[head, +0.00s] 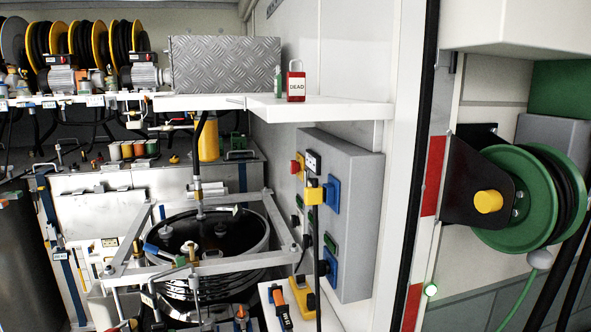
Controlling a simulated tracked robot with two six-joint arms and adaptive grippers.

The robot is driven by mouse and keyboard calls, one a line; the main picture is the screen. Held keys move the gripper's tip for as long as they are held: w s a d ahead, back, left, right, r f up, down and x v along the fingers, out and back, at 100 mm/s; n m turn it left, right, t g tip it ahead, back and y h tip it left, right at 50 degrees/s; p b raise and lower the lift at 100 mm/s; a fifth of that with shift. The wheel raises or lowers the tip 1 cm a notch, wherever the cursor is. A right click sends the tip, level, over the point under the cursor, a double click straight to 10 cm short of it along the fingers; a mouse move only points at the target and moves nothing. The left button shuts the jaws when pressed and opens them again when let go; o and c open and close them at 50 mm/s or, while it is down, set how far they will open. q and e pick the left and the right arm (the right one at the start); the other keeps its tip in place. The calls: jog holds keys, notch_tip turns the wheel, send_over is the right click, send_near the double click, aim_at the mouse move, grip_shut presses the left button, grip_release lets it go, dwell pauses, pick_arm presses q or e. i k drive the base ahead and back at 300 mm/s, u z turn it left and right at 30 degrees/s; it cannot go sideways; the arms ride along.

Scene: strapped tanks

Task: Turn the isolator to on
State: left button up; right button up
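A grey electrical box (352,190) is fixed to the white wall right of centre, its front face turned to the left and seen at a slant. It carries a red knob on a yellow base (297,168), a small black-and-white fitting (313,161), blue sockets (332,194), a yellow plug (314,193) with a black cable, and green-fronted fittings (331,245). I cannot tell for certain which fitting is the isolator, nor its position. A red padlock marked DEAD (296,86) stands on the white shelf above the box. Neither gripper is in view.
The white shelf (340,109) juts out above the box. A round black tank (215,235) under a grey strap frame (270,213) stands left of it. Tools on a white ledge (270,300) sit below. A green hose reel (515,198) is outside the door frame at right.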

aim_at(294, 166)
jog(key=z, duration=0.05)
jog(key=k, duration=0.5)
jog(key=u, duration=0.25)
jog(key=i, duration=1.15)
jog(key=u, duration=0.75)
